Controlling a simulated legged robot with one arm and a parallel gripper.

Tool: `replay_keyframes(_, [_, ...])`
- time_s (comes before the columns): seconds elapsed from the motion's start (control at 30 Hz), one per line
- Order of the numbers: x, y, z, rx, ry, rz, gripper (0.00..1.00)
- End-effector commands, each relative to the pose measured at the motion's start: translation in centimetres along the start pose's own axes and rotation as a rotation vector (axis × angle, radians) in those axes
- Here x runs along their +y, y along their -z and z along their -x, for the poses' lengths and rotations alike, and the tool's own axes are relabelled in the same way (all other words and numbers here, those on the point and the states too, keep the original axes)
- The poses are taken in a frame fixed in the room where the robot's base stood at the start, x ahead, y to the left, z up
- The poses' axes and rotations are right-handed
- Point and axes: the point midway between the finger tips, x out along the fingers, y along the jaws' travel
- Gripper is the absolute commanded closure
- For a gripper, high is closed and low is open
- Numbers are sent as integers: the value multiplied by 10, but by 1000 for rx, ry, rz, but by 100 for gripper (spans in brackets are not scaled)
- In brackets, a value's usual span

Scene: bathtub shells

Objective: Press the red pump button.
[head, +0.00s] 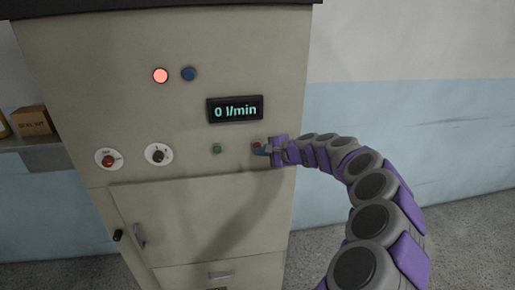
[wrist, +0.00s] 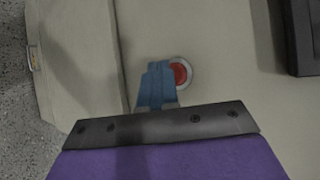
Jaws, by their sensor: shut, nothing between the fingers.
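A small red button (head: 257,145) with a pale ring sits on the right of the cabinet front, right of a green button. The red button also shows in the wrist view (wrist: 181,74), its left edge partly hidden by the fingers. My gripper (head: 264,152) is at the button's lower right in the head view. In the wrist view the blue fingers of my gripper (wrist: 158,68) are together, with nothing between them, their tips beside and overlapping the button. I cannot tell whether they touch it. The display (head: 235,109) reads 0 l/min.
The cabinet (head: 130,120) also carries a lit pinkish-red lamp (head: 160,76), a blue button (head: 189,73), a green button (head: 217,148), a red knob (head: 108,161) and a black knob (head: 158,155). A cardboard box (head: 33,121) stands on a shelf at left. Floor at right is clear.

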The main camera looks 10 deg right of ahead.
Motion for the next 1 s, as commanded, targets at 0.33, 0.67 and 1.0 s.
replay_keyframes(0.33, [4, -5, 5, -3, 0, 1, 100])
replay_keyframes(0.67, [10, -12, 18, -3, 2, -2, 100])
replay_keyframes(1.0, [26, -28, 37, -6, 0, -1, 100])
